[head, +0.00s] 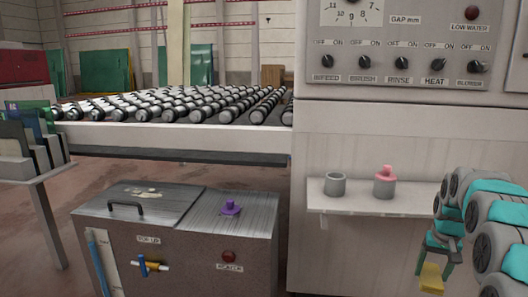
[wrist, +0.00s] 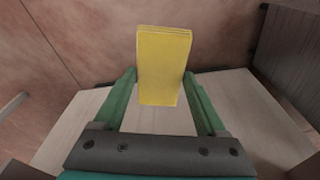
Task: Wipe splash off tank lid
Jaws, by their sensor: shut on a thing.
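My gripper (head: 436,262) is at the lower right in the head view, in front of the machine's panel and below the small shelf. In the wrist view my gripper (wrist: 160,100) is shut on a yellow sponge-like block (wrist: 164,55), held between its green fingers. The yellow block also shows in the head view (head: 431,278). The metal tank (head: 190,255) stands at the lower left, well apart from my gripper. Its lid (head: 165,198) has a black handle and a pale splash (head: 144,193) behind the handle. The lid looks shut.
A purple knobbed piece (head: 230,207) stands on the tank's right top. The shelf (head: 350,199) holds a grey cup (head: 335,184) and a pink-topped grey pot (head: 384,183). The roller conveyor (head: 170,138) overhangs behind the tank. A rack (head: 35,165) stands at left.

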